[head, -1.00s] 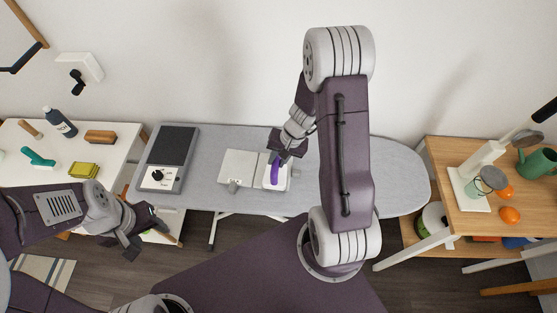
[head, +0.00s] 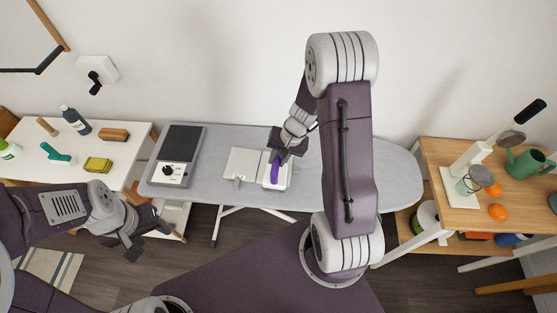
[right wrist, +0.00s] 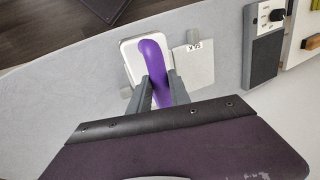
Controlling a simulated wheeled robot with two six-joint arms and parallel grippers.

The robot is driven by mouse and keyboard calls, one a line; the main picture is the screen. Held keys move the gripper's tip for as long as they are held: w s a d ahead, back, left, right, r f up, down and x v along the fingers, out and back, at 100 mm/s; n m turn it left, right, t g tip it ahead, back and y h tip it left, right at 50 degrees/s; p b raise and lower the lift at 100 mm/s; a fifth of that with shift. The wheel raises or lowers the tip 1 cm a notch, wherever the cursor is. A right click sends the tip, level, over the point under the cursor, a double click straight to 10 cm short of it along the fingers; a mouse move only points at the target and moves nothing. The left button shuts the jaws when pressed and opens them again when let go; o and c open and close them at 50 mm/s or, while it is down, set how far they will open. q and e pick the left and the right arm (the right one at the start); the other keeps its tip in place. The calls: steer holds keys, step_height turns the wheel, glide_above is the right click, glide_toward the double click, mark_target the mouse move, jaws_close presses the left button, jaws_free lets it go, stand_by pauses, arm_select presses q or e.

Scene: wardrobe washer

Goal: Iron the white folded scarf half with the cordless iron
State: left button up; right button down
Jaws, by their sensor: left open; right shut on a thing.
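The cordless iron, with a purple handle (head: 275,168) and a pale body, is on the right part of the white folded scarf (head: 243,163) on the grey ironing board. My right gripper (head: 281,156) is shut on the handle. In the right wrist view the handle (right wrist: 153,62) is between the two fingers, over a white shape; I cannot tell there where iron body and cloth part. The scarf's uncovered part (right wrist: 200,65) shows to its right. Whether the soleplate touches the cloth is hidden. My left gripper (head: 148,238) is open and empty, below the board's left end.
The ironing board (head: 390,180) is clear to the right of my right arm. A dark-topped iron rest with a dial (head: 173,174) stands at its left end. A white table (head: 75,170) with bottles and brushes is left; a wooden table (head: 460,215) is right.

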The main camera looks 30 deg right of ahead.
step_height(320, 180, up, 3)
steer(key=shift+s+a+r+p, duration=0.15)
steer(key=shift+r+p, duration=0.05)
steer(key=shift+p, duration=0.95)
steer(key=shift+f, duration=0.1)
steer(key=c, duration=1.9)
jaws_free()
jaws_close()
